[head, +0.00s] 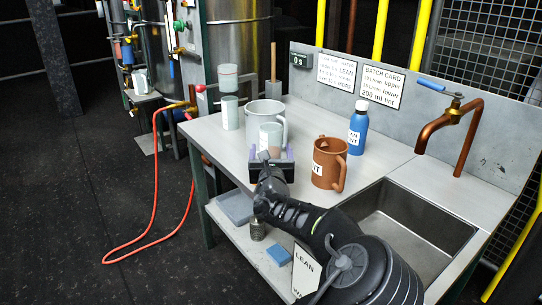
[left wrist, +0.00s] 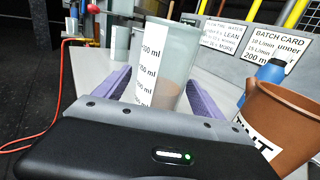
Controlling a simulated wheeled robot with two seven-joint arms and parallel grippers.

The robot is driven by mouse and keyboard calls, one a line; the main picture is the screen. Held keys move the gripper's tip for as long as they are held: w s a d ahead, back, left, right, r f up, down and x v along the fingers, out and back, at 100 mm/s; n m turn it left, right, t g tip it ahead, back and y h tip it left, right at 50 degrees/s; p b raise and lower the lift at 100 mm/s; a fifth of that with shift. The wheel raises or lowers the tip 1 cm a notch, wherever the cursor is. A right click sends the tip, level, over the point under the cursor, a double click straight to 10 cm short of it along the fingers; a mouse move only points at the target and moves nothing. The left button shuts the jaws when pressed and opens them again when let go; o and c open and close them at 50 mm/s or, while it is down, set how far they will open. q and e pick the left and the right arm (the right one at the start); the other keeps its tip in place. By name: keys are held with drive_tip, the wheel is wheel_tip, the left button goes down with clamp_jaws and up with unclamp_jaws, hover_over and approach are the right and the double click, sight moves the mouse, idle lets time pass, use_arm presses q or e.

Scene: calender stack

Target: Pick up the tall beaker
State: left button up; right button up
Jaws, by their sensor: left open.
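A clear beaker with a white millilitre scale (left wrist: 152,62) stands on the bench between the purple fingers of my left gripper (left wrist: 158,85). In the head view the same beaker (head: 270,136) shows just beyond my left gripper (head: 270,158). The fingers are apart, one on each side of it; I cannot tell whether either touches it. Its lower part looks brownish and its base is hidden by the gripper. Another pale beaker (head: 230,113) stands further left, with a similar vessel (head: 228,78) behind it. My right gripper is not in view.
A large grey jug (head: 267,109) stands close behind the beaker. A brown jug (head: 327,165) is close to the gripper's right, with a blue bottle (head: 358,130) behind it. A sink (head: 410,225) and copper tap (head: 465,140) are on the right. The bench's left front is clear.

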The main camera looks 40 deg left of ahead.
sight(271, 133)
use_arm(q)
clamp_jaws()
idle(0.8)
drive_tip(key=shift+r, duration=0.15)
drive_tip(key=shift+r+p, duration=1.2)
drive_tip(key=shift+r, duration=2.15)
drive_tip(key=shift+r+p, duration=0.45)
drive_tip(key=shift+r, duration=1.05)
